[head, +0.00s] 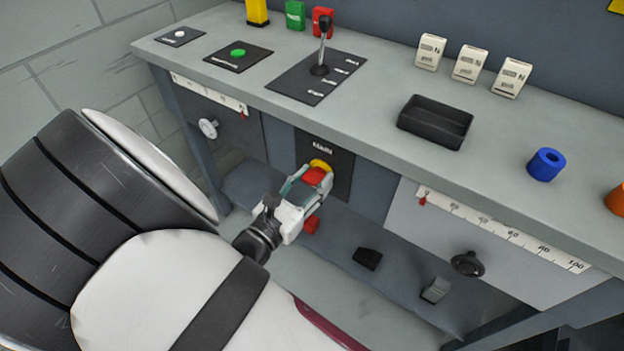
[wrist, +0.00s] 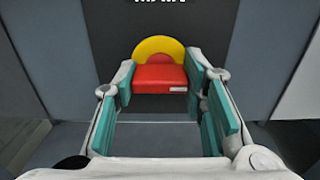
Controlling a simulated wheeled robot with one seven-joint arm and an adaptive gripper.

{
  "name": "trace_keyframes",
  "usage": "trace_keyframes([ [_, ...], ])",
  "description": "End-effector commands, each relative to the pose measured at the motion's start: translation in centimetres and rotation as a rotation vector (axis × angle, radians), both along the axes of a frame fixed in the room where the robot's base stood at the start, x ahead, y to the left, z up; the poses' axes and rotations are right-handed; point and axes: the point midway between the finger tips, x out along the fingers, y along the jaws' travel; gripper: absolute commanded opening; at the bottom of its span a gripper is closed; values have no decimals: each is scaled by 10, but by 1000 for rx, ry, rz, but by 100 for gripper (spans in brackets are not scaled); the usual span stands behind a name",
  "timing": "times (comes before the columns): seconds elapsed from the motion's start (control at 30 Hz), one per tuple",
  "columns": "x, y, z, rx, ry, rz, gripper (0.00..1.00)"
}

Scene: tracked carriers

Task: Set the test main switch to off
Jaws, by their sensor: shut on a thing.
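The main switch is a red handle (head: 314,176) in front of a yellow disc (head: 320,165), on a dark panel (head: 340,170) labelled like "MAIN" on the bench front. In the wrist view the red handle (wrist: 159,78) lies level below the top of the yellow disc (wrist: 158,47). My gripper (head: 306,185) is at the switch, and its teal finger pads (wrist: 160,87) are shut on the red handle, one on each side. The handle's far parts and the lower disc are hidden.
Above, the bench top has a black lever (head: 322,45), a green button (head: 238,53), a black tray (head: 436,121) and a blue ring (head: 546,164). A scale with a black knob (head: 467,264) is at the right front. A lower shelf holds small blocks (head: 367,259).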

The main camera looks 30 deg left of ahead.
Motion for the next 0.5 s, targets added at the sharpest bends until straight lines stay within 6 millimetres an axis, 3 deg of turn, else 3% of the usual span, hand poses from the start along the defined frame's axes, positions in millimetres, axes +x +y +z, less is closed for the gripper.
trace_keyframes([
  [0.27,0,0,1,-65,5,-1,10],
  [0.5,0,-1,3,-226,18,-2,10],
])
